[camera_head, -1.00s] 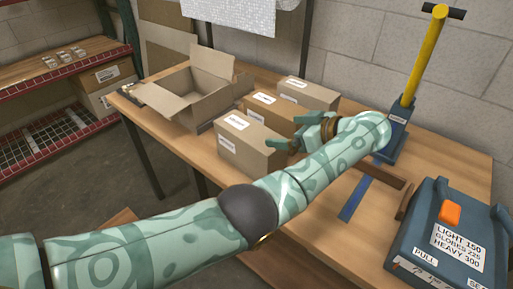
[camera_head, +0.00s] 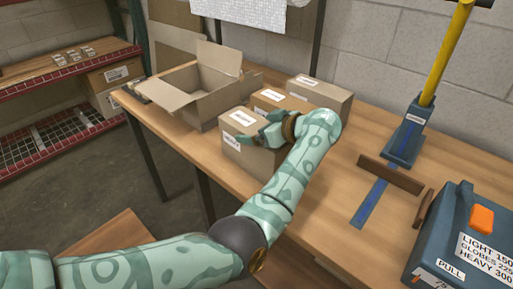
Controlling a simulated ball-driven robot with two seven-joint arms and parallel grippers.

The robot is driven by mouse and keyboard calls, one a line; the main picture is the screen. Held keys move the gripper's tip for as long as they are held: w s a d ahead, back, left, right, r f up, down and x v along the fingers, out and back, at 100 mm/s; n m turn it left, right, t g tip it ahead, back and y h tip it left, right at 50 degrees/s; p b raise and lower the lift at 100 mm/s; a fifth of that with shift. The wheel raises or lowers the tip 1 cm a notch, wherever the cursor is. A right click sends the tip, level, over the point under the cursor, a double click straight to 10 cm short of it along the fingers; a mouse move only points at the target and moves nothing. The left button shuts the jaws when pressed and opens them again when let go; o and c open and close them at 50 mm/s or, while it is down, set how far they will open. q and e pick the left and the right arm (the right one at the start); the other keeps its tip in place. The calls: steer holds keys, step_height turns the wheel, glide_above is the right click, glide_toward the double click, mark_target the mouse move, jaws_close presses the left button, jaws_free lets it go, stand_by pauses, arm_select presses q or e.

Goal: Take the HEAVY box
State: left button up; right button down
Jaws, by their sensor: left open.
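Three closed cardboard boxes with white labels stand close together on the wooden table. They are a front box (camera_head: 236,152), a middle box (camera_head: 257,101) and a back right box (camera_head: 332,98). The label print is too small to read, so I cannot tell which is the HEAVY box. My left gripper (camera_head: 262,137) is open at the top of the front box, over its right part. I cannot tell whether it touches. My left wrist and forearm hide part of the front and middle boxes. My right gripper is not in view.
An open cardboard box (camera_head: 187,105) with raised flaps stands at the table's back left. A blue device with a yellow lever (camera_head: 442,60) stands at right. A blue case (camera_head: 452,230) reads "HEAVY 300". Bare table (camera_head: 310,225) lies between. Red-edged shelves (camera_head: 60,110) are at far left.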

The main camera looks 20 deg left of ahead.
arm_select(q)
steer(key=c, duration=1.6)
steer(key=shift+w+r, duration=0.1)
steer(key=shift+r, duration=0.1)
steer(key=c, duration=0.3)
